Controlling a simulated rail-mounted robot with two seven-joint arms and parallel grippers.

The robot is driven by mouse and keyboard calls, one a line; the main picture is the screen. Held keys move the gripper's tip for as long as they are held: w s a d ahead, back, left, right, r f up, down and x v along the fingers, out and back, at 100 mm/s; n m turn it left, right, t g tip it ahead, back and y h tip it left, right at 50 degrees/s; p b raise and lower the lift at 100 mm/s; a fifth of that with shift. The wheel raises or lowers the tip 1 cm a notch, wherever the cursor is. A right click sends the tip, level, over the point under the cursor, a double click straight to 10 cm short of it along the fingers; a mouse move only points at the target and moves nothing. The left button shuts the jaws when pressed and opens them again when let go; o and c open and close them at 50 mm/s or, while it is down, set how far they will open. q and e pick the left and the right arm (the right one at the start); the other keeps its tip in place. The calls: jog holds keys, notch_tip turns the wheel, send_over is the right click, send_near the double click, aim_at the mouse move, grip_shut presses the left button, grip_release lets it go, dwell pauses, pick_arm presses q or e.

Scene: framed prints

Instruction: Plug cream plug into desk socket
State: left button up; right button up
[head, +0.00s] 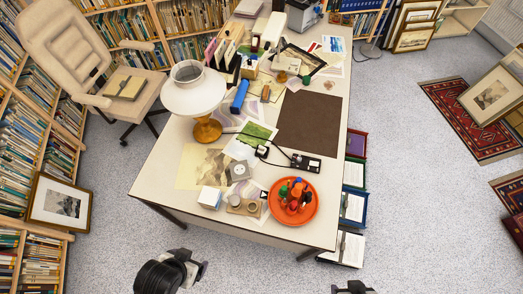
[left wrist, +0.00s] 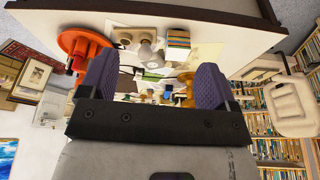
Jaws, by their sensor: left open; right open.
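On the white desk (head: 165,165), a small dark piece with a pale part (head: 262,152) lies near a black socket block (head: 306,162). A dark cord runs across the desk to this area. I cannot tell for sure which piece is the cream plug. My left gripper (head: 190,266) is open and empty, in front of the desk's near edge. Its spread fingers also show in the left wrist view (left wrist: 157,64), with desk items beyond. My right gripper (head: 353,287) is only partly visible at the bottom edge.
An orange plate with small colored figures (head: 308,208) stands near the front right corner. A wooden block with round pieces (head: 243,206) and a small pale stack (head: 210,197) sit left of it. A white lamp (head: 194,90) stands behind. The floor in front is clear.

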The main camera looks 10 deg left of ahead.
pick_arm(q)
jog(key=shift+c, duration=0.3)
jog(key=shift+a, duration=0.2)
jog(key=shift+c, duration=1.3)
